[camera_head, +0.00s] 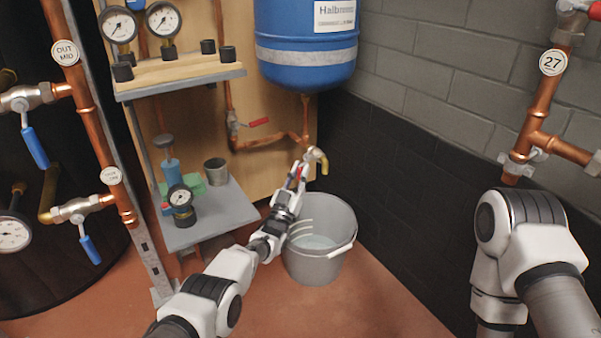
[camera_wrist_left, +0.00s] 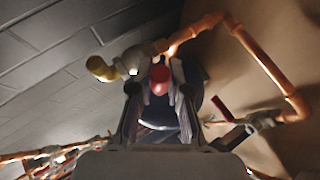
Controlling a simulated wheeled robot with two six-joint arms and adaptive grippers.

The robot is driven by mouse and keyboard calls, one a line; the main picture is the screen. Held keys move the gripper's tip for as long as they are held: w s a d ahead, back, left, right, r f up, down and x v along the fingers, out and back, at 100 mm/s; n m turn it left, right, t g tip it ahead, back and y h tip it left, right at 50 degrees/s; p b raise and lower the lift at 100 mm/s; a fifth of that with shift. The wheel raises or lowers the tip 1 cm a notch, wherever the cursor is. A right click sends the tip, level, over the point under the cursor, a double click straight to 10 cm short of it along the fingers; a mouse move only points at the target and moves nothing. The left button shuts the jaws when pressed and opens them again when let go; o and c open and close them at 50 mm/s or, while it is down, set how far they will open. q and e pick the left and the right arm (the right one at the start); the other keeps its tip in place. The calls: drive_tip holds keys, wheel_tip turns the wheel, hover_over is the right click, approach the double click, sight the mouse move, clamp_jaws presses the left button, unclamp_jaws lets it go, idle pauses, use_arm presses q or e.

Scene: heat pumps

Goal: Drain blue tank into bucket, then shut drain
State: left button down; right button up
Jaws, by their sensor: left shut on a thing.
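The blue tank (camera_head: 305,68) hangs at the top centre in the head view, with a copper pipe leading down from it. At the pipe's low end is a drain tap with a brass spout (camera_head: 319,158), which also shows in the left wrist view (camera_wrist_left: 103,69). My left gripper (camera_head: 297,177) is at this tap, shut on its red handle (camera_wrist_left: 160,77). The grey bucket (camera_head: 335,262) stands on the floor below the spout, with pale liquid inside. No stream from the spout can be made out. My right arm shows at the right; its gripper is outside the view.
A red-lever valve (camera_head: 258,122) sits on the copper pipe left of the tap. A grey shelf (camera_head: 220,222) with a gauge (camera_head: 180,196) and a metal cup (camera_head: 216,172) is left of my left gripper. A block wall (camera_head: 420,75) bounds the right.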

use_arm(q)
drive_tip(key=shift+f, duration=0.1)
drive_tip(key=c, duration=1.1)
unclamp_jaws()
drive_tip(key=shift+s, duration=0.1)
drive_tip(key=shift+d+n+y, duration=0.15)
drive_tip(key=shift+n+y, duration=0.25)
drive_tip(key=shift+y, duration=0.1)
